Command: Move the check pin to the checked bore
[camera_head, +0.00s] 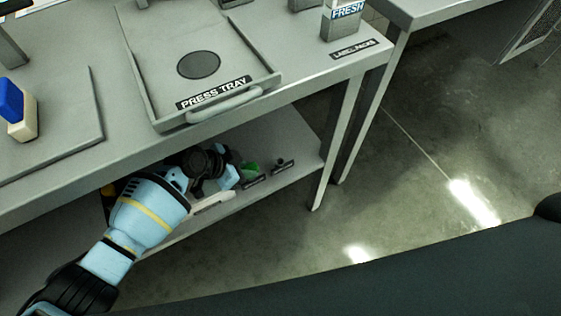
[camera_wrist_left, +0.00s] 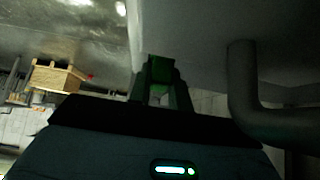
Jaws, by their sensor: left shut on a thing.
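My left arm reaches in under the table to the lower shelf. My left gripper (camera_head: 232,178) is there, partly hidden by its own wrist. A small green piece (camera_head: 250,170) shows right at its tip, by a dark label plate. In the left wrist view the fingers (camera_wrist_left: 160,92) are shut on a green block-like piece (camera_wrist_left: 159,70). I cannot tell for sure that it is the check pin; its lower end is hidden between the fingers. No bore can be made out clearly. My right gripper is not in view.
The lower shelf (camera_head: 300,155) holds a small dark knobbed thing (camera_head: 281,162) behind another plate. Above, the table carries the press tray (camera_head: 225,35) with its front handle (camera_head: 225,105), a blue and cream block (camera_head: 20,110) and a FRESH box (camera_head: 341,22). The floor at right is clear.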

